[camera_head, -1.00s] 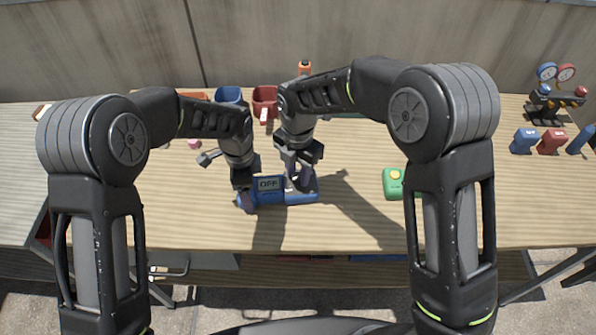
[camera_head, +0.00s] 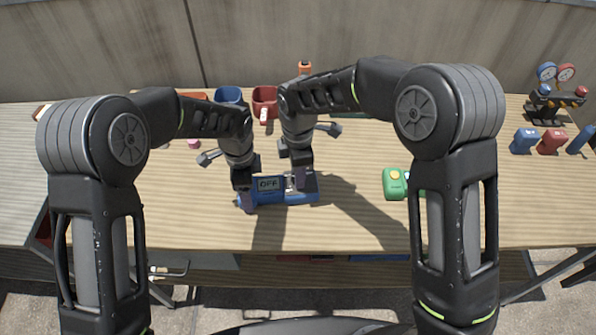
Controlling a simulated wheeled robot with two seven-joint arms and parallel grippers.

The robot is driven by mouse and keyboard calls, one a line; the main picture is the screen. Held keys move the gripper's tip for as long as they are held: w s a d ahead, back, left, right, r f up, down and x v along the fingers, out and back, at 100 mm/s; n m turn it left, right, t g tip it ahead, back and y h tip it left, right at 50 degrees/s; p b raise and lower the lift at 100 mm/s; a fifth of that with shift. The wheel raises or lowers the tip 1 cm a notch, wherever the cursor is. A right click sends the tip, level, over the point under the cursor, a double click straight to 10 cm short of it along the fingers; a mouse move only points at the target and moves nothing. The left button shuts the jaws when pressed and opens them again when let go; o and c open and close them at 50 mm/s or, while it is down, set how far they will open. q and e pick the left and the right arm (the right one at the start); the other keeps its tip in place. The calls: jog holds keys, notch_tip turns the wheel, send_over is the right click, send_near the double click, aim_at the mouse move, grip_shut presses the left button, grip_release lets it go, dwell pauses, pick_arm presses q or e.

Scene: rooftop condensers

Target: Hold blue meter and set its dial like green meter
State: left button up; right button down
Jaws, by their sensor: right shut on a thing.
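The blue meter (camera_head: 270,197) lies on the wooden bench in front of me, and its screen reads OFF. My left gripper (camera_head: 245,193) is on the meter's left end, with its fingers on either side of it. My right gripper (camera_head: 302,184) is shut over the meter's right part, where the dial is. The fingers hide most of the dial, so its setting cannot be read. The green meter (camera_head: 394,183) lies to the right, partly hidden by my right arm. A yellow round part shows on it, but its dial setting is not visible.
Blue (camera_head: 229,95) and red (camera_head: 264,103) bins stand at the back of the bench. A gauge set (camera_head: 556,95) and small blue and red items (camera_head: 551,141) are at the far right. The bench between the blue and green meters is clear.

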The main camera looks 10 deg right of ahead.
jog(key=m, duration=2.1)
jog(key=shift+m, duration=0.4)
jog(key=m, duration=0.6)
jog(key=c, duration=1.1)
grip_release()
jog(key=shift+o, duration=0.2)
